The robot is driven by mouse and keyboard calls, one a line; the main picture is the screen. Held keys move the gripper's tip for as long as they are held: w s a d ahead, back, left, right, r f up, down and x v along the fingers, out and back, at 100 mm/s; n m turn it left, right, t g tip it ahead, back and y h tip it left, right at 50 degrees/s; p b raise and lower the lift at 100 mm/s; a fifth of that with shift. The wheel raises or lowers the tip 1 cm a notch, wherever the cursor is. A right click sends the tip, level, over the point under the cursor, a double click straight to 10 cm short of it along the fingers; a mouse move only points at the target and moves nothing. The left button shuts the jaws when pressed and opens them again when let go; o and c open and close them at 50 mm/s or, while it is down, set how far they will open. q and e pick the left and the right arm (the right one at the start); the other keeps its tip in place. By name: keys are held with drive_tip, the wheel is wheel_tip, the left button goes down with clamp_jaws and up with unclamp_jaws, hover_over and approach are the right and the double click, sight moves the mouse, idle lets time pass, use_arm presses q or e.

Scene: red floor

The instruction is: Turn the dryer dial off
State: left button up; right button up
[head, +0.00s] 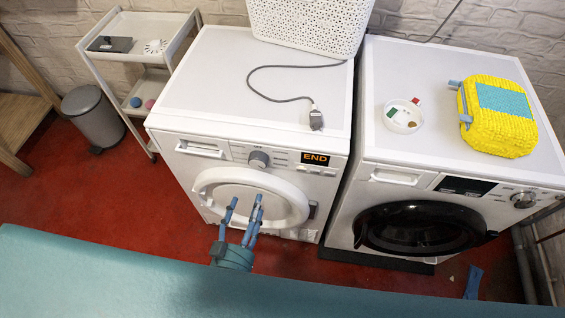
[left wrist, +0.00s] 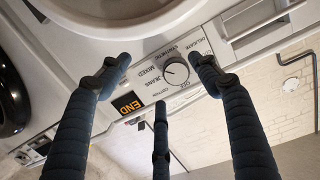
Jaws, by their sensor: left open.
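The white dryer (head: 245,80) stands left of the other machine. Its round dial (head: 258,159) is on the front panel, and an orange END display (head: 315,159) is to its right. In the left wrist view the dial (left wrist: 176,71) is ringed by printed words such as MIXED, JEANS and OFF. The exact setting of its pointer is too small to tell. My left gripper (head: 243,205) has its blue fingers spread and empty, in front of the dryer door below the dial. In the left wrist view its dark fingers (left wrist: 160,72) appear around the dial, with no clear contact.
A second machine (head: 445,95) with a dark door stands close on the right. A yellow case (head: 497,115) and a small dish (head: 403,116) are on it. A white basket (head: 310,22) and a grey cable (head: 290,66) lie on the dryer. A cart (head: 135,60) and bin (head: 94,115) stand left.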

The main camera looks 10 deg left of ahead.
sight(257, 165)
use_arm(q)
drive_tip(key=shift+t+y, duration=0.3)
drive_tip(key=shift+t, duration=0.3)
drive_tip(key=w+r, duration=0.1)
drive_tip(key=w, duration=0.2)
drive_tip(key=w+r, duration=0.1)
drive_tip(key=w, duration=0.3)
drive_tip(key=w+r+p, duration=0.1)
drive_tip(key=w+r, duration=0.1)
drive_tip(key=w, duration=0.1)
drive_tip(key=shift+w, duration=0.3)
drive_tip(key=shift+w+f, duration=0.1)
drive_tip(key=shift+w, duration=0.5)
use_arm(e)
drive_tip(key=shift+s+a+r, duration=0.4)
drive_tip(key=shift+s+a, duration=0.15)
drive_tip(key=shift+a, duration=0.1)
use_arm(q)
drive_tip(key=c, duration=1.1)
drive_tip(key=shift+s, duration=0.1)
drive_tip(key=shift+c, duration=0.3)
drive_tip(key=shift+f+n, duration=0.1)
drive_tip(key=shift+n, duration=0.3)
use_arm(e)
drive_tip(key=shift+s+a, duration=0.35)
drive_tip(key=shift+a, duration=0.35)
